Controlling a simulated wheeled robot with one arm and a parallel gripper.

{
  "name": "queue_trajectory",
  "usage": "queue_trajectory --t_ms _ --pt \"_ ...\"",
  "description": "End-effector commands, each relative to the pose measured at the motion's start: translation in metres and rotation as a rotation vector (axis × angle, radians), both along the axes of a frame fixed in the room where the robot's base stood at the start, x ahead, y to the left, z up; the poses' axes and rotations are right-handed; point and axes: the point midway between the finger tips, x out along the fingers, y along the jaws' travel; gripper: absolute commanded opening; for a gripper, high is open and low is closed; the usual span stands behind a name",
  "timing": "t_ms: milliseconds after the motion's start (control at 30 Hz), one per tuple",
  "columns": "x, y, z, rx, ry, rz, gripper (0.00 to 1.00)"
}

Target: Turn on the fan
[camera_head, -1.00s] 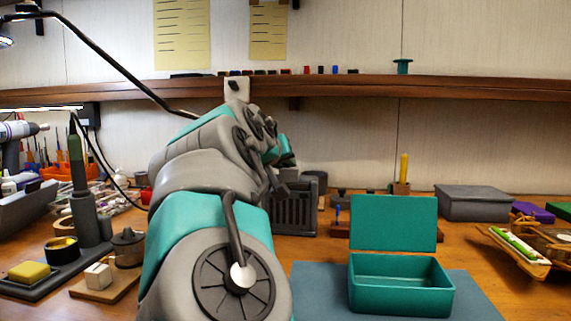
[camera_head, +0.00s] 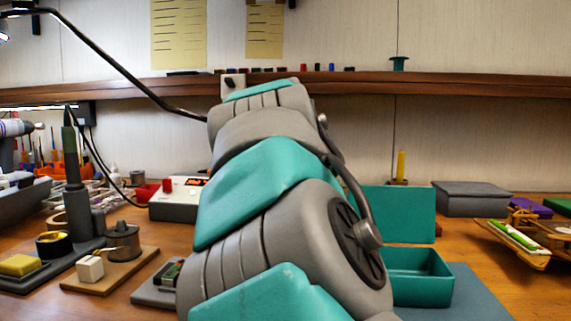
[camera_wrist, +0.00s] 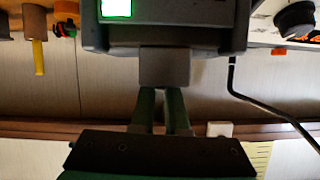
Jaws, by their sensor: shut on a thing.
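In the wrist view, which is upside down, a grey box-shaped device (camera_wrist: 215,20) fills the top centre; it seems to be the fan. A bright green lit patch (camera_wrist: 116,8) shows on it. A small grey block (camera_wrist: 165,67) protrudes from its near edge. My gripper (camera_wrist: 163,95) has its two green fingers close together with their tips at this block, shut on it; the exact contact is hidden. In the head view my arm covers both the gripper and the device.
A teal open box (camera_head: 420,278) stands right of my arm on a blue mat. A white box with a red display (camera_head: 178,205) and a soldering stand (camera_head: 75,200) are to the left. A wooden shelf (camera_head: 450,85) runs along the wall; a black lamp arm (camera_head: 115,68) crosses at left.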

Motion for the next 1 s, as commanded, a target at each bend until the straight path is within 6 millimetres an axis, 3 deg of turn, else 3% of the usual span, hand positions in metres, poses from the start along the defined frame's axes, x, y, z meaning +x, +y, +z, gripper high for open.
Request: queue_trajectory --t_ms 433,1000 --pt "-0.002 -0.009 -0.004 0.29 -0.054 0.0 0.0" --pt "-0.002 -0.012 -0.004 0.365 -0.069 -0.001 0.0"
